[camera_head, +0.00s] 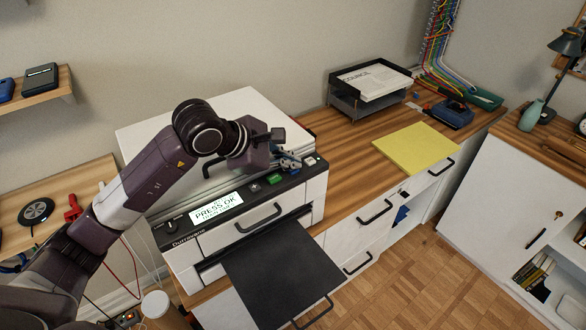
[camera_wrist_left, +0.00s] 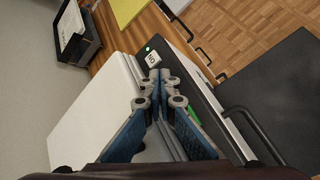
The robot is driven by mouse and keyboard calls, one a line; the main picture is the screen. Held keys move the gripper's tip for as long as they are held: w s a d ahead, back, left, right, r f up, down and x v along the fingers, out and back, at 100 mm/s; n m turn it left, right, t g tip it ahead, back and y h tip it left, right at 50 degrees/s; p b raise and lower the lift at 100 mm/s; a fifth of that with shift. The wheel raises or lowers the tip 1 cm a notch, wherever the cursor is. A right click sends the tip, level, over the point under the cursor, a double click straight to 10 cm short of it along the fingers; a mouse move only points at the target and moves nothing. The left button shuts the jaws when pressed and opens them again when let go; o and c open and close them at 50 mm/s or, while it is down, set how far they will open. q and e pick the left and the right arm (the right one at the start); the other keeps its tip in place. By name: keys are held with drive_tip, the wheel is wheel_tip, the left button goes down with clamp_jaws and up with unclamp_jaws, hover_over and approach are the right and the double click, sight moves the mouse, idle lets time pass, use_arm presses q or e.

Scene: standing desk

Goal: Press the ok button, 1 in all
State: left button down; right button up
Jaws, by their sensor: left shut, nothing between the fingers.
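The printer (camera_head: 215,235) has a black control strip, and its display (camera_head: 217,207) reads "PRESS OK". A green button (camera_head: 275,179) is on the strip to the right of the display; its label is too small to read. My left gripper (camera_head: 290,160) is shut and empty, above the right part of the strip, up and to the right of the green button. In the left wrist view, the closed blue-grey fingers (camera_wrist_left: 160,85) partly hide the green button (camera_wrist_left: 194,116), which shows just beside them. Contact cannot be told. My right gripper is not in view.
A small white key with lettering (camera_wrist_left: 153,59) and a green light sit at the strip's far end. A black tray (camera_head: 275,275) juts out from the printer's front. A yellow pad (camera_head: 415,147) and a paper tray (camera_head: 343,101) stand on the desk to the right.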

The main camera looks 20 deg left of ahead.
sight(291, 171)
use_arm(q)
drive_tip(key=shift+f, duration=0.1)
idle(0.4)
drive_tip(key=shift+r, duration=0.8)
drive_tip(key=shift+r+p, duration=1.6)
drive_tip(key=shift+r, duration=0.95)
